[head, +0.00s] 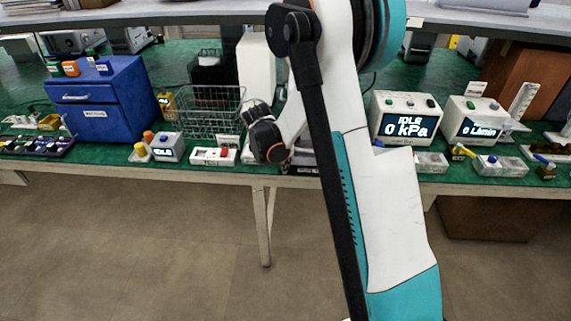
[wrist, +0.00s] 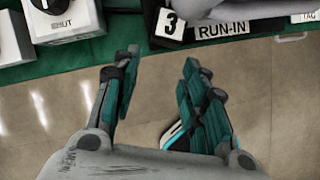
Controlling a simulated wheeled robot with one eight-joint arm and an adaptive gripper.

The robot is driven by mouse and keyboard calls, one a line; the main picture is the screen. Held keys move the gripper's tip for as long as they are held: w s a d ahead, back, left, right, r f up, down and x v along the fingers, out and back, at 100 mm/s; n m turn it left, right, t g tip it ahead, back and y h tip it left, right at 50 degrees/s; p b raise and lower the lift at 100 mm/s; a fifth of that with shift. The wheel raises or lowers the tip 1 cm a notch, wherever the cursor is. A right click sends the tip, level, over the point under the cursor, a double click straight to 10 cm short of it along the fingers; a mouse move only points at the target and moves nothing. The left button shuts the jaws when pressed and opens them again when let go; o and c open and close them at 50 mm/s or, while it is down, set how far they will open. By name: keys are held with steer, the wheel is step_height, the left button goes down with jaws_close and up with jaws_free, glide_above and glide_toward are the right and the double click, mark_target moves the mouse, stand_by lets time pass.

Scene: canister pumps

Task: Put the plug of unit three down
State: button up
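In the wrist view my gripper (wrist: 160,60) is open, its two teal-padded fingers apart, with only floor visible between them. A black-and-white card marked 3 (wrist: 170,23) and a RUN-IN label (wrist: 222,29) are at the bench edge, just beyond the fingertips. A pale grey rounded part (wrist: 207,10) behind them is cut off by the top edge; I cannot tell what it is. I cannot make out the plug of unit three in either view. In the head view my arm covers the middle of the bench, and my fingers cannot be made out.
A knob box (wrist: 64,18) stands left of the card in the wrist view. In the head view a blue drawer cabinet (head: 99,103), a wire basket (head: 210,112) and a white switch box (head: 214,156) are left of my arm. Two display units (head: 403,119) (head: 474,121) stand right.

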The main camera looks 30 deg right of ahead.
steer(key=w+d, duration=0.1)
steer(key=w+d+b, duration=0.1)
steer(key=d, duration=0.1)
steer(key=shift+w+d+f, duration=0.1)
steer(key=shift+d, duration=0.15)
steer(key=b+x, duration=0.1)
steer(key=x, duration=0.1)
steer(key=shift+w+d+f, duration=0.15)
steer(key=shift+d+f, duration=0.05)
steer(key=shift+w+d+f, duration=0.1)
steer(key=shift+f, duration=0.15)
steer(key=shift+r, duration=0.1)
steer(key=c, duration=0.9)
